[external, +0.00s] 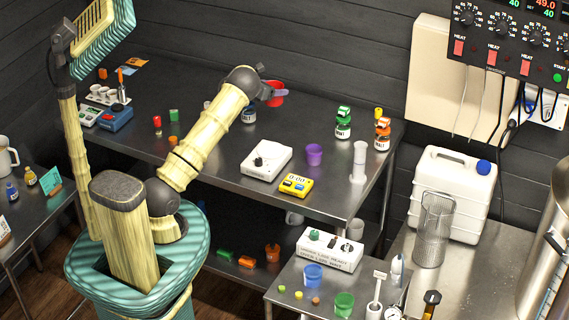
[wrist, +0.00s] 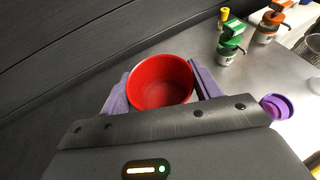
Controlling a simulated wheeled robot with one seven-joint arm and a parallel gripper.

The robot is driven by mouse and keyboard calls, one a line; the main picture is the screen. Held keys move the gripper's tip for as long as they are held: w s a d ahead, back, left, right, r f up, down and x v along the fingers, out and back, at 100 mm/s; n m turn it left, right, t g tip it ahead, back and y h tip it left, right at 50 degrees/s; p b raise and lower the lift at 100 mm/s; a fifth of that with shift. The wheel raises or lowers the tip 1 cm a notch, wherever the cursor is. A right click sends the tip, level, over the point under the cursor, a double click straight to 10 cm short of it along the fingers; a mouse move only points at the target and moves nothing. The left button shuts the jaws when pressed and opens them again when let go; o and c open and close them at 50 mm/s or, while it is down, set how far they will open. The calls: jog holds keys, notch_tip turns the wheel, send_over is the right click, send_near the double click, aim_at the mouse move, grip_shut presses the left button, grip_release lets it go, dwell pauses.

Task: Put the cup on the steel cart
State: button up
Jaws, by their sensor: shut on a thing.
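A red cup (external: 275,93) is between the fingers of my gripper (external: 268,93) over the back of the long steel table. In the wrist view the cup (wrist: 160,82) stands open end toward the camera, with a purple finger of my gripper (wrist: 158,88) on each side. My gripper is shut on it. I cannot tell whether its base touches the table. A small steel surface (external: 285,290) at the front may be the steel cart. A steel stand (external: 38,232) at the left edge may be it instead; its label is not legible.
The long table (external: 215,150) holds a white scale (external: 266,160), a yellow timer (external: 296,187), a purple cup (external: 314,154) and capped bottles (external: 343,123). The front surface carries a blue cup (external: 313,275), a green cup (external: 344,304) and a white control box (external: 330,250).

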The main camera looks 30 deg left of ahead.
jog(key=shift+r, duration=0.65)
jog(key=shift+d, duration=0.4)
jog(key=s+d+r+m+h, duration=0.1)
jog(key=s+d, duration=0.4)
jog(key=d, duration=0.7)
jog(key=s+d+r+m+g+h, duration=0.1)
jog(key=s+d, duration=0.4)
jog(key=d, duration=0.7)
jog(key=s+d+h, duration=0.1)
jog(key=s+d, duration=0.3)
jog(key=d, duration=0.8)
jog(key=s+d+m+g+b, duration=0.1)
jog(key=s+d, duration=0.5)
jog(key=s, duration=0.3)
jog(key=s+d+m, duration=0.1)
jog(key=s+d, duration=0.4)
jog(key=s, duration=0.3)
jog(key=s+d+f+m+g+h, duration=0.1)
jog(key=s+d+f+h, duration=0.15)
jog(key=s, duration=1.55)
notch_tip(320, 180, down, 12)
jog(key=shift+w+d+b, duration=0.35)
jog(key=shift+w+d, duration=0.05)
jog(key=shift+f+y, duration=0.15)
jog(key=shift+y, duration=0.1)
